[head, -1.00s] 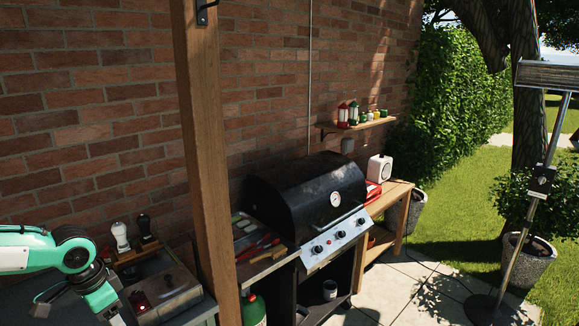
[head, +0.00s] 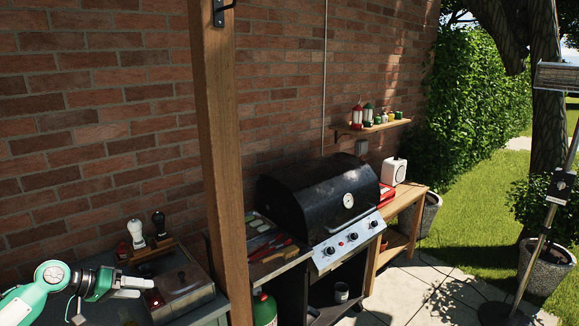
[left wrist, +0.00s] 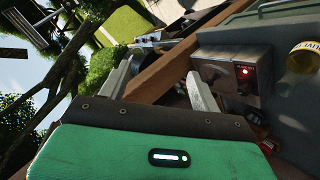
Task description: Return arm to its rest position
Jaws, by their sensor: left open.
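My left gripper (head: 137,284) is at the lower left of the head view, with its arm coming in from the left. Its fingers point right, just left of a metal countertop appliance (head: 182,290). In the left wrist view my left gripper (left wrist: 160,92) has its two pale fingers spread apart with nothing between them. The appliance (left wrist: 228,75) shows there with a lit red light and a knob, beyond the right finger. My right gripper is in neither view.
A wooden post (head: 222,170) stands close to the right of the appliance. A black grill (head: 315,205) stands beyond it. Two mills in a wooden holder (head: 152,248) are behind the gripper. A yellow-labelled jar (left wrist: 302,58) shows in the wrist view.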

